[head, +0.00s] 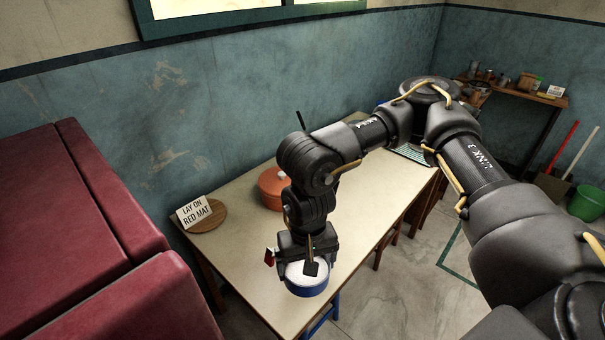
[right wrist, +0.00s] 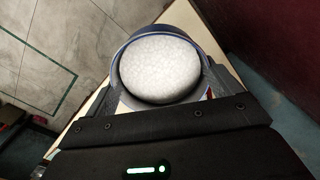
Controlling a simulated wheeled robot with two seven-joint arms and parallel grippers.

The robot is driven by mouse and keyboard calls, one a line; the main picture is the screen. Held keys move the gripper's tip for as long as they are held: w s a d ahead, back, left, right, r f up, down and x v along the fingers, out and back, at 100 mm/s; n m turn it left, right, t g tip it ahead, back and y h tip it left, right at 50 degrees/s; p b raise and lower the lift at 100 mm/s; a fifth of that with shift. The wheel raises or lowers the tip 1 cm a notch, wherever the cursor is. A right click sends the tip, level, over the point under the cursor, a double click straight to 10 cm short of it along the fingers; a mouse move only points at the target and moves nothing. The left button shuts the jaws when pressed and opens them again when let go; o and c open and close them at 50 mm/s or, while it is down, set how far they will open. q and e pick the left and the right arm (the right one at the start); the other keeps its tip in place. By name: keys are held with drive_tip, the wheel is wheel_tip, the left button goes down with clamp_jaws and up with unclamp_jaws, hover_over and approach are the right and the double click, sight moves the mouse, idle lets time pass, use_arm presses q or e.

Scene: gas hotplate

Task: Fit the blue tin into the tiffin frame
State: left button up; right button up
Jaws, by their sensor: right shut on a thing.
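The blue tin (head: 306,287), round and with a white filling, is at the near end of the table. In the right wrist view the tin (right wrist: 160,70) fills the space between the fingers, its white top facing the camera. My right gripper (head: 310,266) is shut on the tin, one dark fingertip showing over its rim. I cannot tell whether the tin touches the table. I cannot make out the tiffin frame in either view; the arm hides part of the table. My left gripper is not in view.
The pale table (head: 352,205) has an orange pot (head: 272,186) behind my arm. A round wooden board (head: 211,219) and a "LAY ON RED MAT" sign (head: 194,211) are at its left edge. Red seats (head: 95,240) stand left. A striped cloth (head: 413,154) lies at the far end.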

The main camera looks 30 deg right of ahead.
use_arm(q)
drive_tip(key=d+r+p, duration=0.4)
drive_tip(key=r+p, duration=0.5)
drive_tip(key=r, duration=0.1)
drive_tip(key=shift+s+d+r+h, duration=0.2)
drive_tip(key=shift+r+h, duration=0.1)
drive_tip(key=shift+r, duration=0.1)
use_arm(e)
drive_tip(key=w+d+r+m, duration=0.3)
drive_tip(key=w+m, duration=0.3)
drive_tip(key=w+d+r+m, duration=0.2)
drive_tip(key=w+r+m, duration=0.2)
drive_tip(key=w+m, duration=0.3)
drive_tip(key=shift+w+d+m, duration=0.15)
drive_tip(key=shift+d+m, duration=0.15)
drive_tip(key=shift+d, duration=0.1)
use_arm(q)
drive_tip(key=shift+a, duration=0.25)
use_arm(e)
drive_tip(key=shift+f, duration=0.1)
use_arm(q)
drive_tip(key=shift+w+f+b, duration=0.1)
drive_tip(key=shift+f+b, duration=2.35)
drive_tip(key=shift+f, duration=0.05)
use_arm(e)
drive_tip(key=shift+f, duration=2.85)
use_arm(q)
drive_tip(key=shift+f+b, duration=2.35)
use_arm(e)
drive_tip(key=shift+f, duration=2.55)
